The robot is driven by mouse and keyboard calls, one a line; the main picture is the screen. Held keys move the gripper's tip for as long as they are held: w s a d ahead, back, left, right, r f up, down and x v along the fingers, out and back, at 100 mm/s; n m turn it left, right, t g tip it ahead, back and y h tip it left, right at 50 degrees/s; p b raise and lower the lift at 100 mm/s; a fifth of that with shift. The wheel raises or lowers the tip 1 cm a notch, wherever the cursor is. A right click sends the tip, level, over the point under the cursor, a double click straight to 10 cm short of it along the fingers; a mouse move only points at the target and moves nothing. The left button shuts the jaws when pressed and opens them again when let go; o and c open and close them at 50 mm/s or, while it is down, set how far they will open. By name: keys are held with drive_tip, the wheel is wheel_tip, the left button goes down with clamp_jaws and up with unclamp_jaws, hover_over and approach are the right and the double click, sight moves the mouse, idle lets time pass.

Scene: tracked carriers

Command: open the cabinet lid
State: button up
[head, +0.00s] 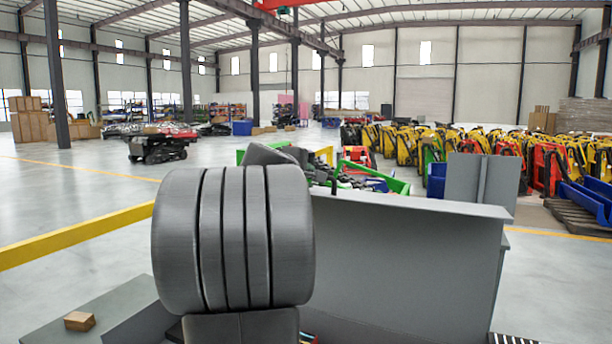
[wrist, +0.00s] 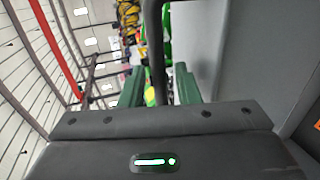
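In the wrist view my gripper (wrist: 158,85) shows two green fingers standing apart. A dark bar (wrist: 155,45), which looks like a handle, runs between them with a visible gap on each side. It does not look gripped. A large grey panel (wrist: 245,60) lies to the right of the fingers. In the head view a grey panel with a flanged top edge (head: 405,265), apparently part of the cabinet, stands at centre right. I cannot tell which part is the lid. My grey arm covers the left of it and hides my gripper there.
A small brown block (head: 79,321) lies on a grey surface at lower left. A yellow rail (head: 80,236) crosses the floor on the left. A dark tracked carrier (head: 162,146) stands further back. Rows of yellow and red machines (head: 480,145) fill the right background. Open floor lies at left.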

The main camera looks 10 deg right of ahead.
clamp_jaws()
drive_tip(key=shift+s+a+f+b, duration=0.2)
drive_tip(key=shift+s+f+b, duration=0.15)
drive_tip(key=shift+b, duration=0.65)
drive_tip(key=s+a+f+t+h+b, duration=0.1)
drive_tip(key=s+a+b, duration=0.3)
drive_tip(key=b, duration=0.6)
drive_tip(key=shift+s+t, duration=0.3)
drive_tip(key=shift+s, duration=0.5)
